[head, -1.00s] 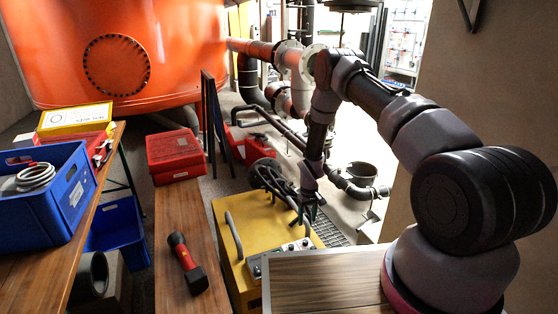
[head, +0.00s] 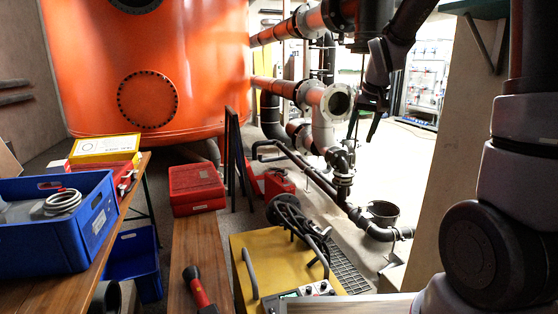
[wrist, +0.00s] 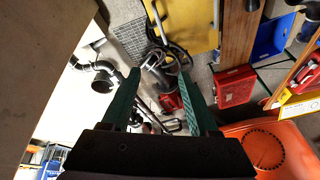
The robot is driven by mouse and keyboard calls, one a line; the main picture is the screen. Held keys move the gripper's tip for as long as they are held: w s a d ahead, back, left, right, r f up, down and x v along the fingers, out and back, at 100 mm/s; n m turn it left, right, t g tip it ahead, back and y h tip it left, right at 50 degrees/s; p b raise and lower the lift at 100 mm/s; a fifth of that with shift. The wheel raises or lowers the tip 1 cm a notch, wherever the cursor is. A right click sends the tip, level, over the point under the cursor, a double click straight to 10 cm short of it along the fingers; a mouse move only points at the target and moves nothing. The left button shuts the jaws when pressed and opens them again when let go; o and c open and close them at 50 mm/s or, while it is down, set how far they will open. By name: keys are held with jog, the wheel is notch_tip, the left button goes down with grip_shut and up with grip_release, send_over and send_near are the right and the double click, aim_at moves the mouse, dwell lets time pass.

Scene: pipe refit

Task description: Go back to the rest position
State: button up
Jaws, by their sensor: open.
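My gripper (head: 368,117) is raised at the upper right in the head view, in front of the bright open area and right of the grey pipe flange. It points downward with its fingers apart. In the wrist view my gripper (wrist: 165,100) shows two green fingers spread wide with nothing between them. The floor, pipes and yellow machine lie well beyond the fingertips. My arm folds up along the right side of the head view, partly out of frame.
Orange pipes (head: 287,88) with flanges run near the gripper's left. A wall bracket (head: 487,40) juts out at upper right. Below are the yellow machine (head: 262,262), a bench (head: 196,245) with a red-black torch (head: 197,290), a red case (head: 196,188) and a blue crate (head: 60,215).

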jog(key=s+r+m+t, duration=0.1)
jog(key=s+r, duration=0.3)
jog(key=s, duration=0.4)
jog(key=s+r+m+t, duration=0.1)
jog(key=s+r, duration=0.3)
jog(key=s, duration=0.3)
jog(key=s+d+r+m+t+y, duration=0.1)
jog(key=s+r, duration=0.3)
jog(key=s, duration=0.4)
jog(key=shift+s, duration=0.35)
